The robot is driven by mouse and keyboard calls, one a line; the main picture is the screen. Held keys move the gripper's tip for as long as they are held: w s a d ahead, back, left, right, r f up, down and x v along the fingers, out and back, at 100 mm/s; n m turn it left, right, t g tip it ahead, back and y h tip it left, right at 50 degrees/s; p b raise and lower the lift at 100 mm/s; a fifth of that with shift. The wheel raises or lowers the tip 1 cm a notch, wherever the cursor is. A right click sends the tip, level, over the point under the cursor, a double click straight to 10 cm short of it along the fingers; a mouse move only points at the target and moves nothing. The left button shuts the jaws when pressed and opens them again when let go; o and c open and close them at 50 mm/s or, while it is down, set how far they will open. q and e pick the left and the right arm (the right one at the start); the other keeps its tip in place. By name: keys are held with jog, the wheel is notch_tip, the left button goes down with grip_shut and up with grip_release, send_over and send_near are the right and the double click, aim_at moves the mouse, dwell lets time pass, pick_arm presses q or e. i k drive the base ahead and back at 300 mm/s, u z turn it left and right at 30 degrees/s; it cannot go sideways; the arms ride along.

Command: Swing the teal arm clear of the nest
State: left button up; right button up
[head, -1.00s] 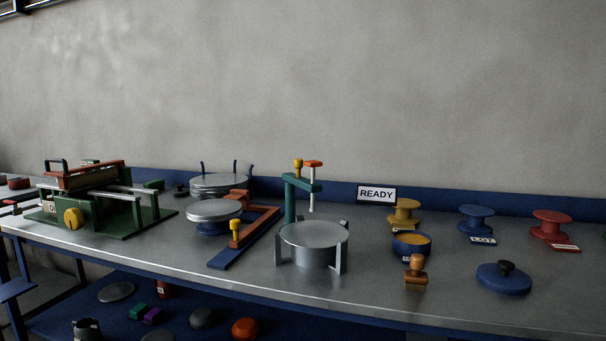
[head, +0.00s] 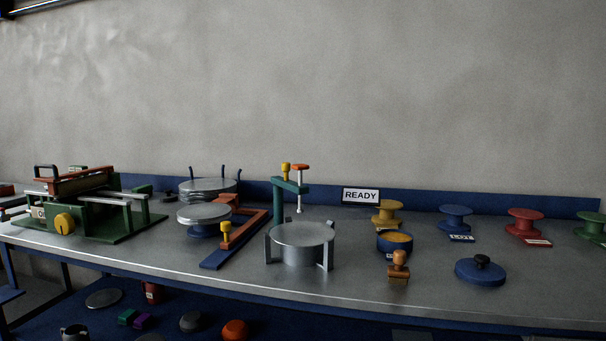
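The teal arm (head: 290,186) sits on top of a teal post (head: 277,201) behind the nest. It carries a yellow knob (head: 286,171) at the post end and a red-orange handle (head: 300,167) on a light rod that hangs down from its other end. The nest (head: 303,240) is a grey round stand with upright posts around it and a flat round grey top. The rod's lower end shows just above and behind the nest's back edge; I cannot tell whether it is over the nest. Neither of my grippers shows in the head view.
Left of the nest is a blue and orange frame (head: 237,242) with a yellow knob, beside a round grey plate (head: 203,213). A stamp (head: 398,265), a blue bowl (head: 394,244) and a blue lid (head: 480,271) stand to the right. A READY sign (head: 361,196) stands behind.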

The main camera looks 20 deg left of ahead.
aim_at(288, 184)
jog(key=z, duration=0.45)
jog(key=k, duration=1)
jog(key=u, duration=0.7)
jog(key=i, duration=1.65)
jog(key=z, duration=0.5)
